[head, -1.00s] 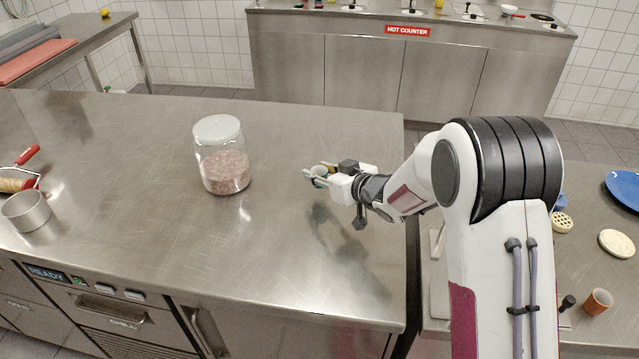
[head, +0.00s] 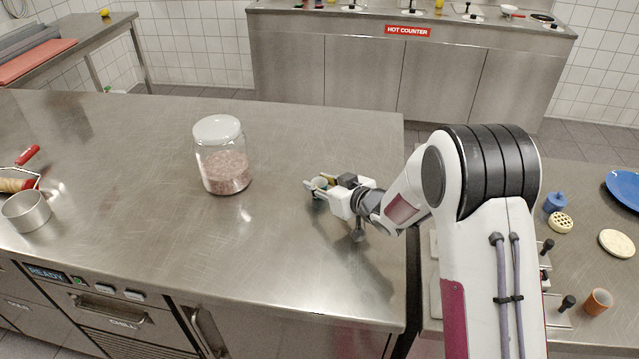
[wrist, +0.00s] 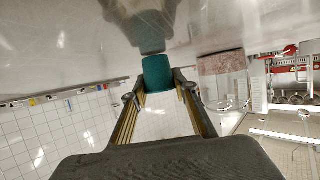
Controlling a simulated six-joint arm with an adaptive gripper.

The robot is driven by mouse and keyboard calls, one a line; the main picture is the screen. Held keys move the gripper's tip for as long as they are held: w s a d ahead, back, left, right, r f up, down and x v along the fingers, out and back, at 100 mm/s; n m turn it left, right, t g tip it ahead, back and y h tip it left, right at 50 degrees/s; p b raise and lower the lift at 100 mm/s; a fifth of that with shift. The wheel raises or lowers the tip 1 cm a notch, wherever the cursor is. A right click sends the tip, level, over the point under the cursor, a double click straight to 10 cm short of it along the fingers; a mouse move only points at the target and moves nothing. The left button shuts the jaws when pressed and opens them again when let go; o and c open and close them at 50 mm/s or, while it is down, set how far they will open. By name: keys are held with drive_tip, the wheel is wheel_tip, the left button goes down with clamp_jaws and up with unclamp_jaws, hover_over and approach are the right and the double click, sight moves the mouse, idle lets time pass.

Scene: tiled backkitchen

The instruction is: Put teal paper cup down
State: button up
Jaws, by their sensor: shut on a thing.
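My gripper (head: 320,188) is shut on the teal paper cup (wrist: 158,74), which sits between the fingertips in the wrist view. In the head view the cup (head: 319,183) is small and mostly hidden by the fingers. It is low over the steel counter (head: 290,260), right of the glass jar. The wrist view is upside down, and the cup's dark teal reflection shows on the counter close to its base. I cannot tell whether the base touches the steel.
A lidded glass jar (head: 222,155) with pinkish contents stands left of my gripper. A metal ring (head: 27,211) and a red-handled tool (head: 20,180) are at the far left. A brown cup (head: 598,301) and blue plate (head: 624,188) are on the right-hand counter. Steel around my gripper is clear.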

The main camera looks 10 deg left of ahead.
drive_tip(key=o, duration=1.2)
drive_tip(key=shift+f, duration=0.1)
drive_tip(key=shift+s+d+r, duration=0.4)
drive_tip(key=shift+d+r, duration=0.05)
drive_tip(key=shift+v, duration=3.1)
drive_tip(key=shift+d, duration=0.1)
